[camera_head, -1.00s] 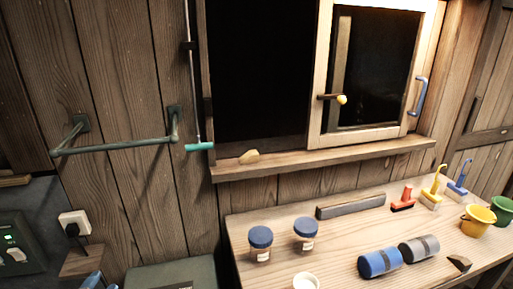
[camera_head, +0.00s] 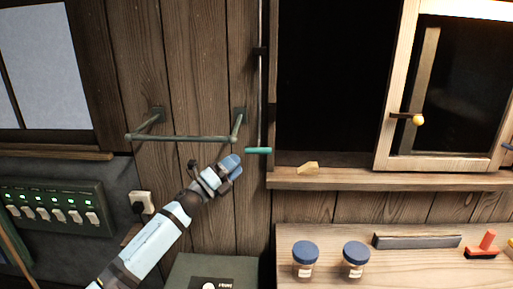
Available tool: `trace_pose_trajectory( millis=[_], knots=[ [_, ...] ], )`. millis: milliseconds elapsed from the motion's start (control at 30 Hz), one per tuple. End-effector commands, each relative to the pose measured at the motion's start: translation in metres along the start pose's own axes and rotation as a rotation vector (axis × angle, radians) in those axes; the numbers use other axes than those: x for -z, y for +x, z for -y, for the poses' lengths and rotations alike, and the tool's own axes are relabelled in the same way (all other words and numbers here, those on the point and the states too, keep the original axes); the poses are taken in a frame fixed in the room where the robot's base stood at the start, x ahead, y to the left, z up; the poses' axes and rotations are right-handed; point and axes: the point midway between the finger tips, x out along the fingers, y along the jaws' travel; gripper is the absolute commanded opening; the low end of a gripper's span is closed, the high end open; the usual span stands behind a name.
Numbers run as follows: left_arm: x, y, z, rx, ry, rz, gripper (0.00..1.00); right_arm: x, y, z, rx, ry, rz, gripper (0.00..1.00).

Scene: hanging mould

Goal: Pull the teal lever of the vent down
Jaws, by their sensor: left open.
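The teal lever (camera_head: 258,151) is a short horizontal handle at the lower end of a thin vertical rod (camera_head: 262,100) on the wall, just left of the dark window opening. My left gripper (camera_head: 233,168) is raised from the lower left, a little left of and below the lever. A gap shows between them in the picture, and the gripper is not holding the lever. The blue fingertips are small, with nothing visible between them. My right gripper is not in view. The vent itself cannot be made out.
A metal rail (camera_head: 180,138) sticks out from the wall just above my left gripper. Two blue-lidded jars (camera_head: 305,258) stand on the wooden table (camera_head: 420,270). A green-grey box (camera_head: 245,268) is below.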

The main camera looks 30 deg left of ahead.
Motion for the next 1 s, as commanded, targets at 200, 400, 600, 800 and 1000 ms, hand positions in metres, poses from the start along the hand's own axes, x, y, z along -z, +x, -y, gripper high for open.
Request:
trace_pose_trajectory(
  millis=[200,400,600,800,1000],
  knots=[
    [-0.002,0.047,0.003,0.002,-0.002,0.002,0.48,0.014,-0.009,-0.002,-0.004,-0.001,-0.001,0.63],
    [-0.001,0.071,0.001,0.0,-0.003,0.002,0.48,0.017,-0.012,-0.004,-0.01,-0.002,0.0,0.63],
    [0.0,0.078,0.0,0.0,-0.003,0.0,0.48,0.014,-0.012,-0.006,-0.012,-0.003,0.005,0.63],
    [0.0,0.078,-0.001,-0.001,-0.003,0.0,0.48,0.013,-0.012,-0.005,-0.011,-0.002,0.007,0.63],
    [0.0,0.078,-0.001,-0.001,-0.003,0.001,0.05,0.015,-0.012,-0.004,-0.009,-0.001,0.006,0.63]
  ],
)
